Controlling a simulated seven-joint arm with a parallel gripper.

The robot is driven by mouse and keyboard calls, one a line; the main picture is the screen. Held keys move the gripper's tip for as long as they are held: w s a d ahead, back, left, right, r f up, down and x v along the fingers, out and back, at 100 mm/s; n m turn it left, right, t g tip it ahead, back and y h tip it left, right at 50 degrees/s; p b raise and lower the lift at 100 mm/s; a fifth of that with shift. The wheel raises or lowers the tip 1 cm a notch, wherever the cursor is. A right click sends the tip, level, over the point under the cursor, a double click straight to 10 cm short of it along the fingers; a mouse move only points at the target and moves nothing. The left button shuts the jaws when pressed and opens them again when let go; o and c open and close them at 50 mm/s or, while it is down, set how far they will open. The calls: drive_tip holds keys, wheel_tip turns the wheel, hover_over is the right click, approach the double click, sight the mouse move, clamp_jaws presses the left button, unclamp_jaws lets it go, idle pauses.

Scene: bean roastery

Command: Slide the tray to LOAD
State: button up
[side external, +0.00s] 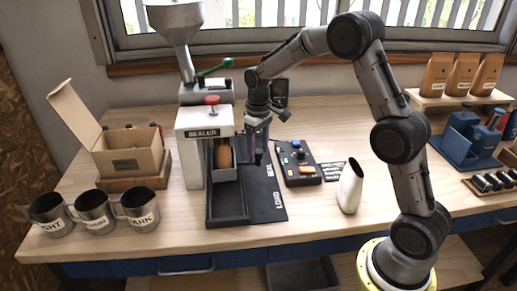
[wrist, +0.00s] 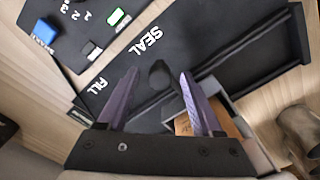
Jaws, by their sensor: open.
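The grey tray (side external: 223,174) sits in the black track (side external: 228,206) under the sealer (side external: 204,131), with a brown bag (side external: 222,152) in it. In the wrist view, part of the tray (wrist: 250,135) shows at the lower right beside my right finger. The track's side plate reads FILL, SEAL and LOAD (side external: 277,199), with LOAD at the near end. My gripper (wrist: 159,74) is open, pointing down over the plate. A dark round knob (wrist: 160,75) shows between its purple fingers, near SEAL; I cannot tell whether they touch it. The arm partly hides FILL in the side view.
A control panel (side external: 298,163) with buttons lies right of the track, and a white vase-like vessel (side external: 350,187) stands beyond it. Several labelled metal mugs (side external: 94,211) and an open carton (side external: 126,152) stand at left. The track's near end is empty.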

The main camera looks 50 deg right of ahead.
clamp_jaws()
idle(1.4)
